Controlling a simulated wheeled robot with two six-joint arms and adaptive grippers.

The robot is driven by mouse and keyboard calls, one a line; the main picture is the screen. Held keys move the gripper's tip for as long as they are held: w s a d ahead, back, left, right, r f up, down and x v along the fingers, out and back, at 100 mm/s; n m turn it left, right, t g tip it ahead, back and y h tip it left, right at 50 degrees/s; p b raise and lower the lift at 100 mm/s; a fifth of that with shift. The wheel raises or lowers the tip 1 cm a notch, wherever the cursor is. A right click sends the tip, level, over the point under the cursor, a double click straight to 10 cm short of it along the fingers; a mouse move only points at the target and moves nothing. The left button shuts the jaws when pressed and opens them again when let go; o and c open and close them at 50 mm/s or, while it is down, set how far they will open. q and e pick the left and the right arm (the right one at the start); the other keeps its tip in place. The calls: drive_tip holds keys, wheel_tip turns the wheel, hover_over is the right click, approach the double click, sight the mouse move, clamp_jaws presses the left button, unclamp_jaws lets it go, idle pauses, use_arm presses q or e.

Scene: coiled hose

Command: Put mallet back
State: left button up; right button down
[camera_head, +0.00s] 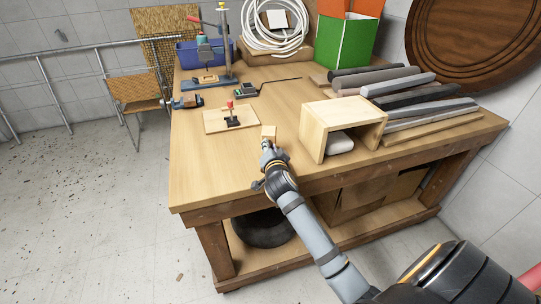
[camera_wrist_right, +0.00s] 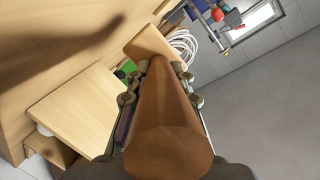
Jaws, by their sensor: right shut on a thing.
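The mallet's light wooden head (camera_head: 268,131) shows just beyond my right gripper (camera_head: 268,148), over the front part of the workbench (camera_head: 200,165). In the right wrist view my right gripper (camera_wrist_right: 155,85) is shut on the mallet's brown handle (camera_wrist_right: 168,125), which runs away from the camera to the pale head (camera_wrist_right: 152,42). I cannot tell whether the mallet touches the bench top. My left gripper is not in view.
An open wooden box (camera_head: 313,130) with a pale object inside stands right of the mallet. Behind are a board with a red-handled clamp (camera_head: 231,118), a coiled white hose (camera_head: 275,44), a green box (camera_head: 345,40) and grey bars (camera_head: 400,84). The bench's left front is clear.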

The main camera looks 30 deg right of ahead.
drive_tip(key=shift+s+d+f+p, duration=0.1)
drive_tip(key=shift+f+p, duration=0.1)
drive_tip(key=shift+f, duration=0.4)
drive_tip(key=shift+s+f+p, duration=0.1)
drive_tip(key=shift+f+p, duration=0.05)
drive_tip(key=shift+f, duration=0.85)
drive_tip(key=shift+w, duration=0.1)
drive_tip(key=shift+f, duration=0.2)
drive_tip(key=c, duration=1.2)
unclamp_jaws()
